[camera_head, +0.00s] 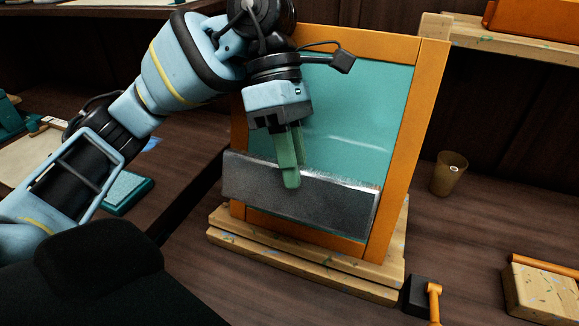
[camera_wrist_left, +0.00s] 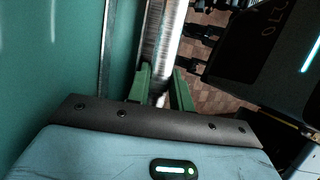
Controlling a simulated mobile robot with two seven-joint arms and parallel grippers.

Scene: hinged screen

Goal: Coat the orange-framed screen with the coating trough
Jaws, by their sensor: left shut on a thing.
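The orange-framed screen (camera_head: 398,150) stands upright, leaning slightly, on a wooden base in the head view. Its mesh (camera_head: 370,110) is teal, with a pale streak across the middle. The grey metal coating trough (camera_head: 335,205) lies across the lower part of the mesh, slightly tilted, its right end lower. My left gripper (camera_head: 290,180) is shut on the trough near its middle, with green fingers over its upper edge. In the left wrist view, the fingers (camera_wrist_left: 160,90) straddle the metal trough (camera_wrist_left: 168,45) beside the teal mesh (camera_wrist_left: 50,70). The right gripper is not in view.
The wooden base (camera_head: 300,265) carries the screen. A brown cup (camera_head: 449,174) stands to the right. A black clamp with an orange handle (camera_head: 425,298) sits at the front right, beside a wooden block (camera_head: 541,293). A teal pad (camera_head: 127,190) lies at left.

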